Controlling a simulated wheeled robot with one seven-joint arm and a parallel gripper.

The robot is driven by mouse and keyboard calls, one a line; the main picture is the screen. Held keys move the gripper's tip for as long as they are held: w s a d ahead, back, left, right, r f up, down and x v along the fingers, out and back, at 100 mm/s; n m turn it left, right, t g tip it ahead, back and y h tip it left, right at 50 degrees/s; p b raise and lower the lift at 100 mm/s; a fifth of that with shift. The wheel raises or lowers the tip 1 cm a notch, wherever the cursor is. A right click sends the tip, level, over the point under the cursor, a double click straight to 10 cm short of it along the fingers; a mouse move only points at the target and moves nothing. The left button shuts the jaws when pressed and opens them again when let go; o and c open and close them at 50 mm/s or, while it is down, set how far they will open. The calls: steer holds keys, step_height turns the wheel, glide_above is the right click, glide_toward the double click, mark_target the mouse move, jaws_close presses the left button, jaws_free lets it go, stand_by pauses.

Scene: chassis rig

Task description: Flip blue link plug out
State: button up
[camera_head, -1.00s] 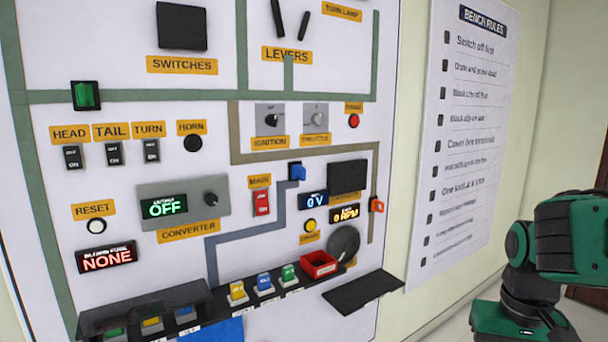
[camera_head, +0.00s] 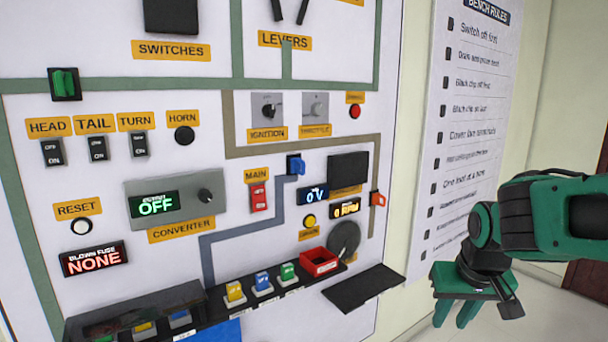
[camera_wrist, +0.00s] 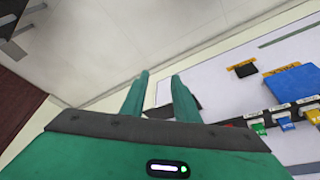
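The blue link plug (camera_head: 297,165) is a small blue lever piece in a dark mount at the upper end of the blue-grey line on the white panel, left of the black square. My gripper (camera_head: 455,316) hangs to the right of the panel, well apart from the plug, with its green fingers pointing down. In the wrist view my gripper's (camera_wrist: 160,77) two fingers stand apart with nothing between them. The plug cannot be made out in the wrist view.
An orange link (camera_head: 378,199) sits at the panel's right. A red tray (camera_head: 320,262), yellow, blue and green fuses on a rail and a dark shelf (camera_head: 363,288) jut out below. The rules sheet (camera_head: 465,130) hangs right. Open space lies before the panel.

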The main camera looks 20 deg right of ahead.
steer(key=w+a+r+n+t, duration=0.2)
steer(key=w+r+t, duration=0.15)
steer(key=w, duration=0.75)
steer(key=n+t+y, duration=0.4)
steer(key=t, duration=0.7)
glide_toward(304, 169)
steer(key=w, duration=0.5)
steer(key=w+a, duration=0.1)
steer(key=w, duration=0.2)
steer(key=shift+w, duration=0.35)
steer(key=shift+h, duration=0.3)
jaws_close()
